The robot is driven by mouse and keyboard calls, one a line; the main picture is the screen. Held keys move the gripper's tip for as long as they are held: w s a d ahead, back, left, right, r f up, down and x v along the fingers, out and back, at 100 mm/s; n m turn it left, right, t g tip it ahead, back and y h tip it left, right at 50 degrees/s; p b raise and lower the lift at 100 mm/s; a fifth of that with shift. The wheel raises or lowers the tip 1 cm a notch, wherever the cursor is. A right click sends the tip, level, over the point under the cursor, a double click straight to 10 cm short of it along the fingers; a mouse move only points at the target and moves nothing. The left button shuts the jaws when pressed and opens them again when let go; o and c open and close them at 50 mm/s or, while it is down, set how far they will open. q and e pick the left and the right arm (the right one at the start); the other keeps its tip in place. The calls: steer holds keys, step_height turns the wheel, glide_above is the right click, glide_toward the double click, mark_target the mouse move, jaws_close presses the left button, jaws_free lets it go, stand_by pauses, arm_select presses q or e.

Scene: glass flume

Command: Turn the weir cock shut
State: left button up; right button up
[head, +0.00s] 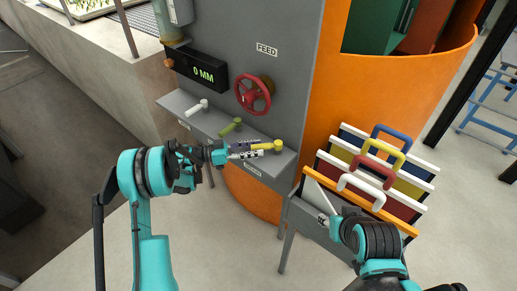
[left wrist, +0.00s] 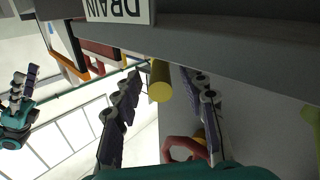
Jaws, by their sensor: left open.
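Three lever cocks stand on the grey ledge: a white one (head: 196,108), an olive one (head: 230,128) and a yellow one (head: 266,146). No label reading WEIR is legible, so I cannot tell which is the weir cock. My left gripper (head: 250,149) is at the yellow cock, its open fingers on either side of the lever. In the left wrist view the yellow lever's round end (left wrist: 160,90) lies between the two fingers, apparently untouched. A DRAIN label (left wrist: 118,10) is close by on the ledge front. My right gripper (head: 328,221) is by the rack; its fingers are unclear.
A red handwheel (head: 252,95) under a FEED label is on the grey panel, right of a display (head: 197,70) reading 0 MM. A grey rack (head: 303,215) with several colored, handled boards stands at right. An orange curved wall (head: 340,80) is behind it. Floor at lower middle is clear.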

arm_select(q)
steer(key=shift+x, duration=0.8)
jaws_close()
steer(key=shift+w, duration=0.1)
steer(key=shift+w+m+g+b, duration=0.4)
steer(key=shift+m+g, duration=0.3)
steer(key=shift+g, duration=0.4)
jaws_free()
